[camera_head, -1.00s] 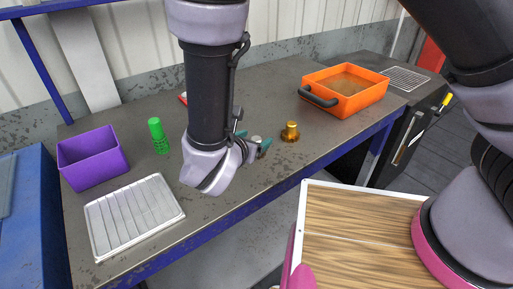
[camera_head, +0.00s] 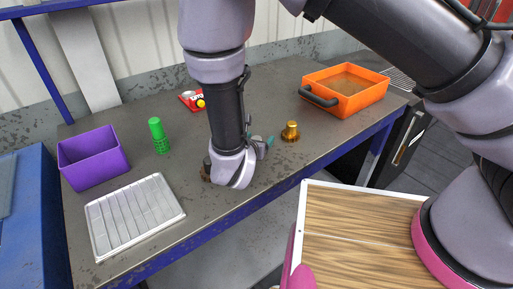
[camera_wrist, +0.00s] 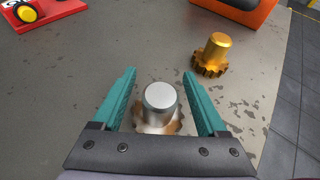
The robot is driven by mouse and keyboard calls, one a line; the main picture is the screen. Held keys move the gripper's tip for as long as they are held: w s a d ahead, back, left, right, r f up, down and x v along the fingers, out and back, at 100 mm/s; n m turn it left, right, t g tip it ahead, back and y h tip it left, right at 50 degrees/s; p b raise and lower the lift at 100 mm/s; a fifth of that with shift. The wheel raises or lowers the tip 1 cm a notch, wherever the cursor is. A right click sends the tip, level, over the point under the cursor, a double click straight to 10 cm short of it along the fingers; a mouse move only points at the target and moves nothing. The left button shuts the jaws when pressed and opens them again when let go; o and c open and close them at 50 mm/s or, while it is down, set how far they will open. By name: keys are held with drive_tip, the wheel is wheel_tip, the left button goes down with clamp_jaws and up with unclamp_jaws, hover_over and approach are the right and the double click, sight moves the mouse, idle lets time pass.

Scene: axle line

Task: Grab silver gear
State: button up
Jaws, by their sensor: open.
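The silver gear (camera_wrist: 160,103) stands upright on the table in the wrist view, its round shaft up and its toothed base low, partly hidden by my gripper's dark crossbar. My gripper (camera_wrist: 160,85) is open, with one teal finger on each side of the silver gear and a gap to each side of its shaft. In the head view my gripper (camera_head: 262,146) is low over the table, and the silver gear cannot be made out clearly behind my arm. A gold gear (camera_wrist: 215,54) stands to the right and farther away; it also shows in the head view (camera_head: 290,132).
An orange bin (camera_head: 345,103) stands at the right back. A red item with a yellow button (camera_head: 192,100) lies behind my arm. A green cylinder (camera_head: 158,136), a purple bin (camera_head: 76,176) and a grey tray (camera_head: 152,222) are at the left. The table's front edge is near.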

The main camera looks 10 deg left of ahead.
drive_tip(key=shift+w+f, duration=0.15)
drive_tip(key=shift+w, duration=0.1)
clamp_jaws()
idle(1.3)
